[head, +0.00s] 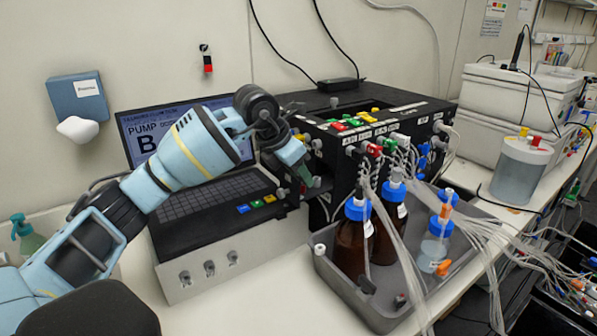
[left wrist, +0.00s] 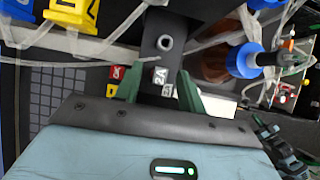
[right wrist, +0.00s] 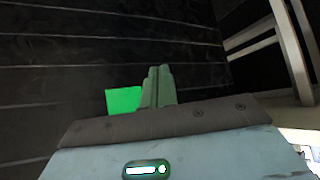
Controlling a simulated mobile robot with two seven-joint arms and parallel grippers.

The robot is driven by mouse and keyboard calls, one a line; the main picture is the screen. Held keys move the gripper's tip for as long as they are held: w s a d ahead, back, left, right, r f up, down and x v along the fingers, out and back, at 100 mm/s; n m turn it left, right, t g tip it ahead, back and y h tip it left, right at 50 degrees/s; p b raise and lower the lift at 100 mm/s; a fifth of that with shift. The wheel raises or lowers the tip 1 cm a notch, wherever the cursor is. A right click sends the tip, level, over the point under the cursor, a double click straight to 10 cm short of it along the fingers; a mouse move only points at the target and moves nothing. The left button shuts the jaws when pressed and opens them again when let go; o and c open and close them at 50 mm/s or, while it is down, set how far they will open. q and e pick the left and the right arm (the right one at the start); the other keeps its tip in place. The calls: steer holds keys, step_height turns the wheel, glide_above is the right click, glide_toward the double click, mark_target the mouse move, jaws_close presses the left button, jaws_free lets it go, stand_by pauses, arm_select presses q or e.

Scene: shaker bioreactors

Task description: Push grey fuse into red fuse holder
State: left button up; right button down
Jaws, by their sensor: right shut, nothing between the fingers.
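My left gripper (head: 302,176) is at the left side of the black box, above the laptop's right edge. In the left wrist view its green fingers (left wrist: 158,84) are apart. A dark block labelled 2A with a round grey knob (left wrist: 165,43) shows between and beyond them; I cannot tell whether they touch it. Grey knobs (head: 316,144) stick out of the box's side near the gripper. I cannot make out which part is the grey fuse or the red fuse holder. My right gripper (right wrist: 159,86) is shut and empty, seen only in the right wrist view.
The laptop (head: 205,190) stands left of the black box (head: 345,165). A grey tray (head: 345,290) with brown bottles (head: 352,245) and many clear tubes stands in front. A green block (right wrist: 123,100) is beside my right fingers against dark slats.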

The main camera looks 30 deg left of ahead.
arm_select(q)
steer(key=v, duration=0.8)
steer(key=shift+f, duration=0.1)
stand_by(0.7)
